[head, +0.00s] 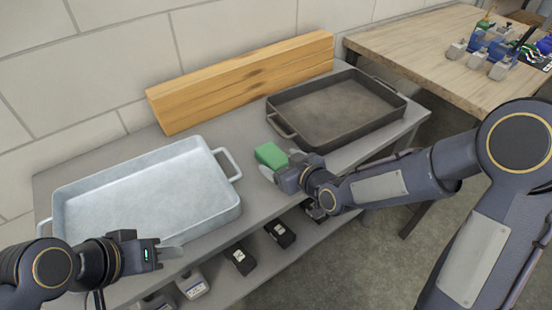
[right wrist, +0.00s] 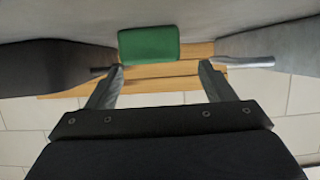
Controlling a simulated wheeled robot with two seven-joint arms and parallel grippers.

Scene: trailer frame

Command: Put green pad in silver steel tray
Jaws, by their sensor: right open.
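The green pad (head: 271,156) lies on the grey bench top between the two trays. It also shows in the right wrist view (right wrist: 149,44), just beyond the fingertips. The silver steel tray (head: 222,187) is on the left of the bench and looks empty. My right gripper (head: 279,166) is at the pad's near side, with its fingers apart and nothing held between them; the right wrist view shows both fingers (right wrist: 160,75). My left gripper (head: 182,254) is in front of the silver tray's near edge; whether its fingers are apart is unclear.
A dark tray (head: 335,108) stands on the right of the bench. A wooden beam (head: 240,80) lies along the wall behind. Black boxes (head: 280,233) sit on the lower shelf. A wooden table (head: 430,50) with small parts is at the right back.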

